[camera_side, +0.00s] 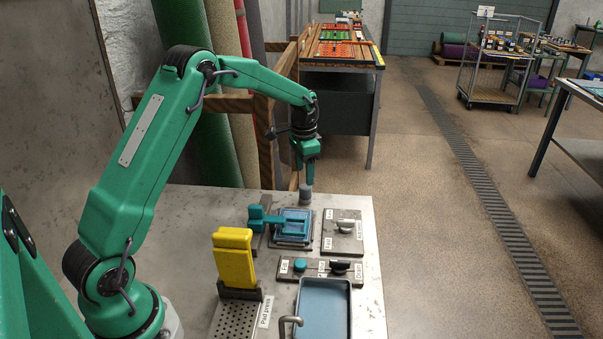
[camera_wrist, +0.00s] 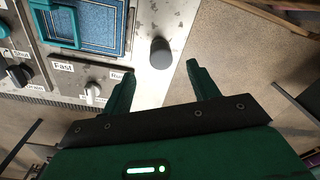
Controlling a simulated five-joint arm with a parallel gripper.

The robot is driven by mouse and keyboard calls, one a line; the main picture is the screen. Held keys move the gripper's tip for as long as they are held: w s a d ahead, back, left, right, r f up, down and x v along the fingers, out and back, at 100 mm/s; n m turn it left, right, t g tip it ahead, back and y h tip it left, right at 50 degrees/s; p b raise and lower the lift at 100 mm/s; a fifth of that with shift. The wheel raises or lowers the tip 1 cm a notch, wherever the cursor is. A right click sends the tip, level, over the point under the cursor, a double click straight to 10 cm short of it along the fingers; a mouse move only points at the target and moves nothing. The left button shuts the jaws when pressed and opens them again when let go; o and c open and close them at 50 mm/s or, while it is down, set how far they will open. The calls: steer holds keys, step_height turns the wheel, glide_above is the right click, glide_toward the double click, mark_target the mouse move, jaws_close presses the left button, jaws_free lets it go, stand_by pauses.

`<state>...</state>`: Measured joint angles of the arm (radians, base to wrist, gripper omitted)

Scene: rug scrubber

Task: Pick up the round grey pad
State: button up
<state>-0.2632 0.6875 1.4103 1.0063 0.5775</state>
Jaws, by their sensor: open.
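The round grey pad (camera_side: 306,195) stands as a small dark grey cylinder near the far edge of the metal worktable. It also shows in the wrist view (camera_wrist: 160,54), just beyond the fingertips and roughly in line with the gap between them. My gripper (camera_side: 304,178) points down close above the pad in the side view. In the wrist view its green fingers (camera_wrist: 161,72) are spread apart with nothing between them. In the side view the fingertips overlap the pad's top, so I cannot tell whether they touch it.
Near the pad are a blue framed panel (camera_side: 293,226) with a teal handle (camera_side: 266,219), and a switch plate (camera_side: 342,232). A yellow lever (camera_side: 232,255), a knob panel (camera_side: 321,268) and a blue tray (camera_side: 324,280) lie closer to the camera. Bare table (camera_side: 195,215) lies left.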

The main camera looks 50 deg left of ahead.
mark_target(305, 186)
steer(key=shift+f, duration=1.3)
steer(key=shift+f, duration=0.1)
steer(key=shift+w+f, duration=0.2)
steer(key=shift+f, duration=2.3)
steer(key=c, duration=1.1)
